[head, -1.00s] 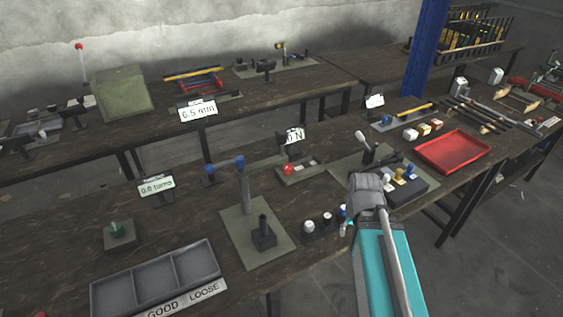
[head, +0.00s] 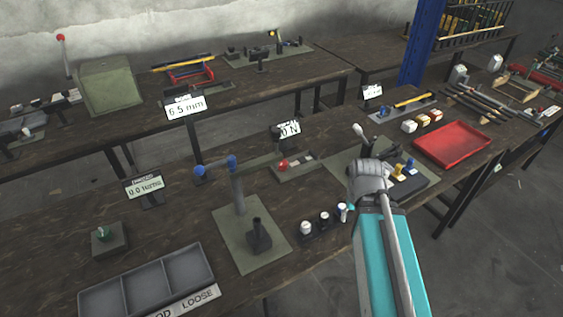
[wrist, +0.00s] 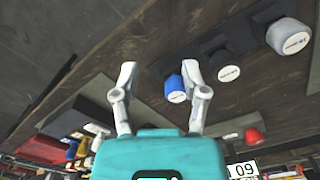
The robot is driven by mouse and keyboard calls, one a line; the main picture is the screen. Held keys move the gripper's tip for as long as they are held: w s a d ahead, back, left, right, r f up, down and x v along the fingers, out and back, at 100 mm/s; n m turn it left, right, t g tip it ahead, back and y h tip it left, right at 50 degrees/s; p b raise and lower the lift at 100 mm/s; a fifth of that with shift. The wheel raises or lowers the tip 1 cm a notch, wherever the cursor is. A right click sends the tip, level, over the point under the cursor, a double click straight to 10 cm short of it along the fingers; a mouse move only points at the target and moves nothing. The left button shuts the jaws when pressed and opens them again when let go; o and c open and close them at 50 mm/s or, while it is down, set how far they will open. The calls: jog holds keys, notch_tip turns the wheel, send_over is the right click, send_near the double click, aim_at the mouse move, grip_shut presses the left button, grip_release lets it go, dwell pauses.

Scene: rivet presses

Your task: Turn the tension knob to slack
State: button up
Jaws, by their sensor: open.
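A small green knob (head: 111,234) stands on a square block (head: 108,243) at the left of the near bench. A display sign reading "0.0 turns" (head: 145,187) stands behind it. Which way the knob points is too small to tell. My gripper is mostly hidden behind my own arm in the head view. In the wrist view my gripper (wrist: 160,75) is open, its two fingers apart with nothing held between them. A blue-sided post with a white cap (wrist: 173,86) shows near the right finger; the knob is not in that view.
The capped posts (head: 325,217) stand near my arm. A red tray (head: 453,146) is to the right. Bare bench lies behind the grey tray.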

jog(key=o, duration=0.4)
jog(key=shift+w+a+r, duration=0.1)
jog(key=shift+w, duration=0.2)
jog(key=shift+o, duration=0.4)
jog(key=w+a+r+n+t+p, duration=0.1)
jog(key=w+a+r+n+p, duration=0.1)
jog(key=w+a+r+p, duration=0.2)
jog(key=w+a, duration=0.3)
jog(key=w, duration=0.3)
jog(key=shift+w+a+r+n+t+y+p, duration=0.3)
jog(key=shift+w+a+t+y, duration=0.05)
jog(key=shift+t+y, duration=0.05)
jog(key=n+t+y+p, duration=0.1)
jog(key=n+t+p, duration=0.1)
jog(key=n+p, duration=0.15)
send_near(283, 162)
jog(key=a+v, duration=0.1)
jog(key=v, duration=0.3)
jog(key=shift+s+d, duration=0.15)
jog(key=shift+d, duration=0.4)
jog(key=shift+f, duration=0.15)
jog(key=b+x, duration=1.2)
jog(key=x, duration=0.1)
jog(key=shift+w+a+f+b, duration=0.15)
jog(key=shift+w+a+b, duration=0.05)
jog(key=shift+b, duration=0.1)
jog(key=shift+c, duration=0.3)
jog(key=c, duration=1.1)
